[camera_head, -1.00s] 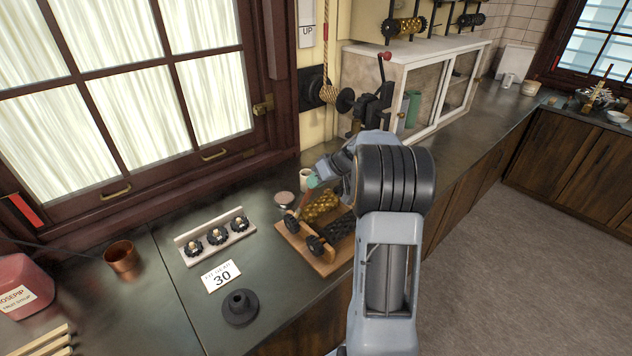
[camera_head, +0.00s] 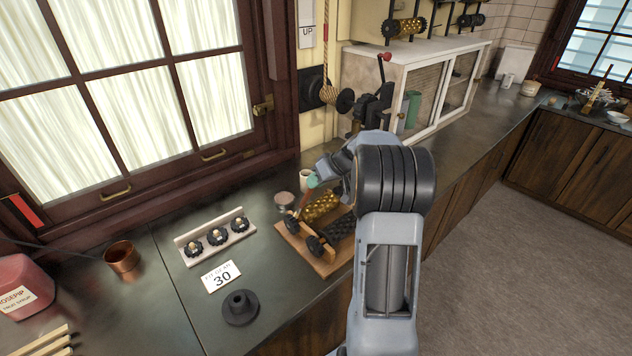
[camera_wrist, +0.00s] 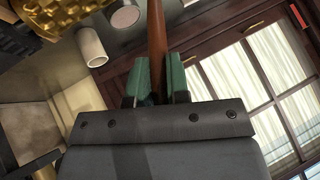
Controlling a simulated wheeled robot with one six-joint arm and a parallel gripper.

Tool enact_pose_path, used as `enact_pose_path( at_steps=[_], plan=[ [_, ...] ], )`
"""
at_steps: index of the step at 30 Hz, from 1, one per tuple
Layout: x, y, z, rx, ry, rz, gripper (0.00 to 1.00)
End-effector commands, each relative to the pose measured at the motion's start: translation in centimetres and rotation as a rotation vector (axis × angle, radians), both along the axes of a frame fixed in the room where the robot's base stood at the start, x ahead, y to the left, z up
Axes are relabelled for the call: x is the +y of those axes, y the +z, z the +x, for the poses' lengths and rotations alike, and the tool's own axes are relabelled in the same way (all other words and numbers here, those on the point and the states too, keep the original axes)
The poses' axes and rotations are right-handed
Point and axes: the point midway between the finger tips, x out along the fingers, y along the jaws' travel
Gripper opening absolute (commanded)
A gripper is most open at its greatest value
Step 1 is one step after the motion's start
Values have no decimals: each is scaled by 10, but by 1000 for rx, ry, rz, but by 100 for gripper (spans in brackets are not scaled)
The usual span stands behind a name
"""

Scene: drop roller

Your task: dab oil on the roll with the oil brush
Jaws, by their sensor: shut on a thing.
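The brass roll also shows at the upper left of the wrist view (camera_wrist: 62,16). My gripper (camera_wrist: 157,82) is shut on the brown handle of the oil brush (camera_wrist: 157,40), between its green finger pads. In the head view my gripper (camera_head: 312,181) is just behind the brass roll, partly hidden by my wrist. The brush's bristle end is out of the wrist view, and I cannot tell whether it touches the roll.
A small lidded jar (camera_head: 284,199) and a pale cup (camera_head: 306,175) stand close to my gripper. A rack of black-toothed pieces (camera_head: 218,238), a number card (camera_head: 222,277), a black flanged part (camera_head: 240,307) and a copper pot (camera_head: 122,258) are to the left. A glazed cabinet (camera_head: 420,95) stands behind.

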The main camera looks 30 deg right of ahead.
Motion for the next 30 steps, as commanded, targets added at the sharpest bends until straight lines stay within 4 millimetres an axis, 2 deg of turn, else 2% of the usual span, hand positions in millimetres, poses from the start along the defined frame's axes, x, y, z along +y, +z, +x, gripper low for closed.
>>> enact_pose_path(
  at_steps=[22,30],
  plan=[
    [0,61,0,-2,1,-2,0],
    [0,68,0,0,1,0,0]
  ],
)
